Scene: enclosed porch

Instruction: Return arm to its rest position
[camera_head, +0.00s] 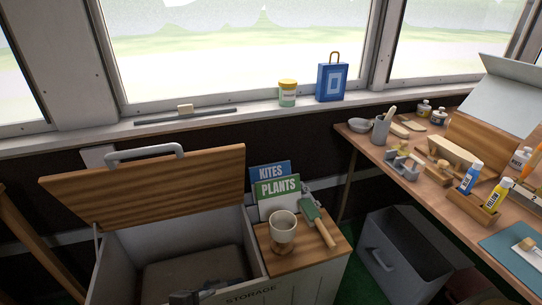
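A dark grey gripper part, which looks like my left gripper (200,295), shows at the bottom edge, left of centre. It is in front of or over the open storage box (118,262). Only its upper part is in the picture, and I cannot tell whether its fingers are open or shut, or whether it holds anything. My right gripper is not in view. The wooden lid (150,185) of the storage box, with a grey handle (146,152), stands raised.
A mug (283,232) and a green-bladed trowel (318,222) are on the box's wooden side top (300,262), before upright books (277,190). A cluttered workbench (365,148) stands right, with a grey bin (400,255) below. The windowsill (220,112) holds a jar (287,95) and blue bag (331,84).

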